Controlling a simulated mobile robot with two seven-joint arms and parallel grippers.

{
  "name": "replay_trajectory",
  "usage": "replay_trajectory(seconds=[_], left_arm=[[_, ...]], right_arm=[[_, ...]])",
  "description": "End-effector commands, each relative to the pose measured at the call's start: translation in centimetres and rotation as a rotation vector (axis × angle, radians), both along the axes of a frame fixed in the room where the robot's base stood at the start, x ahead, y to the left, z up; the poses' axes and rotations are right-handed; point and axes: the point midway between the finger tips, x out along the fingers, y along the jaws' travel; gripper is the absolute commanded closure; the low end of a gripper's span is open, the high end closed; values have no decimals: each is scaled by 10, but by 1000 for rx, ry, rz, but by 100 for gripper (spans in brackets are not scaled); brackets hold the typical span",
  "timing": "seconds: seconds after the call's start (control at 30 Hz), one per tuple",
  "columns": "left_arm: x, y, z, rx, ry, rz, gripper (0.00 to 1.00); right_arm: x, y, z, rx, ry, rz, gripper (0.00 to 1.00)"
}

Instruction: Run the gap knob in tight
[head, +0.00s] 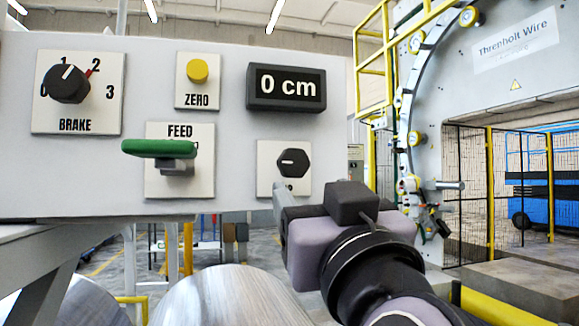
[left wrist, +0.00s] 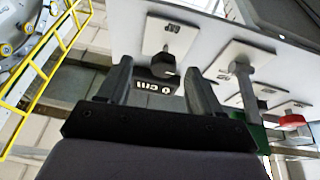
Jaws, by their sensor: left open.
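The black six-sided knob (head: 293,162) sits on a pale plate (head: 266,150) at the lower right of the grey control panel, with a white pointer line on its face. The plate's label is mostly hidden behind my left gripper (head: 283,203), which is just below the knob in the head view. In the left wrist view the same knob (left wrist: 164,63) shows between the two spread fingers of my left gripper (left wrist: 159,72). The gripper is open and empty. I cannot tell whether a finger touches the knob. My right gripper is not in view.
The display (head: 287,87) above the knob reads 0 cm. The green FEED lever (head: 160,147) juts out to the left, near the yellow ZERO button (head: 197,70) and the BRAKE dial (head: 67,84). A metal coil (head: 230,297) lies below the panel.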

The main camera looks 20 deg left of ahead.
Motion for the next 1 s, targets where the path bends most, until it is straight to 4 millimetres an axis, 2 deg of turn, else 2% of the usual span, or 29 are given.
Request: replay_trajectory(seconds=[0.1, 0.2, 0.7, 1.0], left_arm=[[-11, 0, 11, -19, -44, 16, 35], [-11, 3, 16, -23, -53, 21, 35], [34, 34, 38, -20, -50, 22, 35], [41, 38, 39, -21, -49, 18, 35]], right_arm=[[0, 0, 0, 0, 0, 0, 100], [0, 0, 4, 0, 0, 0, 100], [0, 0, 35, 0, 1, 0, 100], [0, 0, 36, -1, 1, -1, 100]])
